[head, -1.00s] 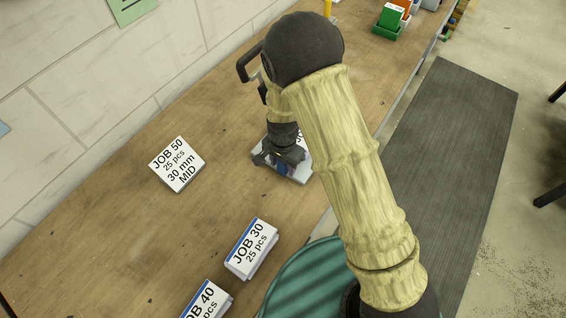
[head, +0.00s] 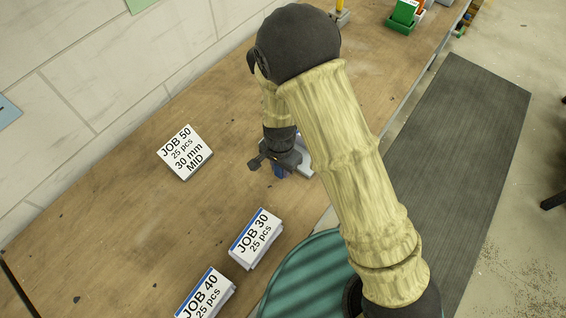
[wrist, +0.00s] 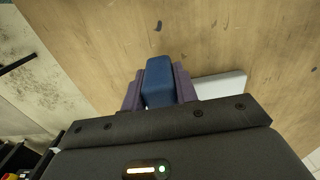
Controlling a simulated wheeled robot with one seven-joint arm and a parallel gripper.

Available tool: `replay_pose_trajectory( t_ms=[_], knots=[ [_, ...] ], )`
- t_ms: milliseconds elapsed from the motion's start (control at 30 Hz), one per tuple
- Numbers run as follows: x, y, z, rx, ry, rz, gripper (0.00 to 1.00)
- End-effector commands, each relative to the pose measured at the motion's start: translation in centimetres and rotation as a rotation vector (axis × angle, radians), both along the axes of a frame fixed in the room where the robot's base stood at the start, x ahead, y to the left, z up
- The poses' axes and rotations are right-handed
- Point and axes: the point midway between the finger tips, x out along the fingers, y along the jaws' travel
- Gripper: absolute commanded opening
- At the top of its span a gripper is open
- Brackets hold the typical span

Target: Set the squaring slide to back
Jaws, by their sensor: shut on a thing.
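My gripper (head: 277,163) points down at the bench, left of my forearm in the head view. It is shut on a blue block (wrist: 158,82), which fills the space between the two purple-grey fingers in the wrist view. A bit of the blue block (head: 279,173) also shows under my gripper in the head view. I take it for the squaring slide, though no marking on it shows. A pale grey plate (head: 305,157) lies beside it, mostly hidden by my arm; its edge also shows in the wrist view (wrist: 222,85).
A JOB 50 card stack (head: 185,152) lies on the wooden bench (head: 120,220) to the left. JOB 30 (head: 255,238) and JOB 40 (head: 206,295) stacks lie nearer. A green bin (head: 402,20) stands far right. The bench is clear between JOB 50 and my gripper.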

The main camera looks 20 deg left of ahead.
Motion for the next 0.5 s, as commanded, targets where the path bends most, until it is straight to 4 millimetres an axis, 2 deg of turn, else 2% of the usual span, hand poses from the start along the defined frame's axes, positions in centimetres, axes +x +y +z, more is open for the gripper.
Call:
replay_pose_trajectory(
  t_ms=[33, 133, 500],
  knots=[
    [-0.33, 0.2, -0.02, 0.0, 0.006, 0.002, 0.33],
    [-0.29, 0.18, -0.02, 0.0, 0.005, 0.002, 0.51],
    [-0.1, 0.07, 0.31, 0.001, 0.003, 0.001, 0.51]
  ],
)
